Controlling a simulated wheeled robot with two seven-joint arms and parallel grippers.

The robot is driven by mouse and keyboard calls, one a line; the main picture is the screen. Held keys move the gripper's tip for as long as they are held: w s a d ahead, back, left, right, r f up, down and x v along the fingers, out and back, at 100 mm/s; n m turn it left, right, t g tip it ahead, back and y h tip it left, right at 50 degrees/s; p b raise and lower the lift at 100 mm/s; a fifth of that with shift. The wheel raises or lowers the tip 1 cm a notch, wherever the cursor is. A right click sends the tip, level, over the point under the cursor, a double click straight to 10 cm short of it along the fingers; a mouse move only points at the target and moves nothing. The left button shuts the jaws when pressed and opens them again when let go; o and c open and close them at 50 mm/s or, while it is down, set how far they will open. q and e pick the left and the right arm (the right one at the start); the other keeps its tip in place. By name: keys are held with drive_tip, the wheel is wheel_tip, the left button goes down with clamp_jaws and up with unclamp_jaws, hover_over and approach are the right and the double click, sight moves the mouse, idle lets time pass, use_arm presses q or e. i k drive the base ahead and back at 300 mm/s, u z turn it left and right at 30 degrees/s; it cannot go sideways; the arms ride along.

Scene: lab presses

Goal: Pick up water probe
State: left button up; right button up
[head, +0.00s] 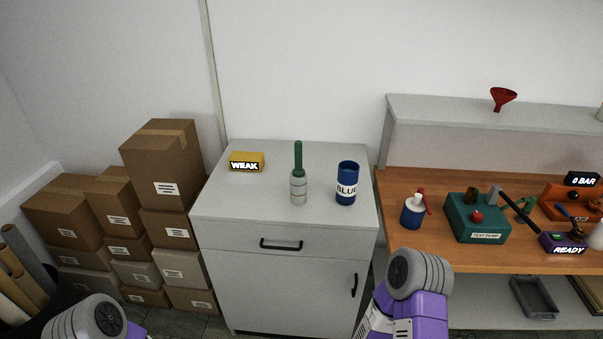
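No object in the head view is labelled as the water probe. An upright object with a green handle and a pale banded lower part (298,187) stands on the grey cabinet (235,208) and may be the probe, but I cannot tell for sure. Nothing touches it. Parts of my two purple and grey arms show at the bottom edge, one at the far left and one right of centre. Neither gripper's fingers show.
Stacked cartons (160,165) stand left. A wooden bench (455,255) at right holds a teal test pump (478,218) and other tools.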

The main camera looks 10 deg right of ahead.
sight(298, 172)
drive_tip(key=u, duration=1.4)
drive_tip(key=i, duration=1)
drive_tip(key=z, duration=1.8)
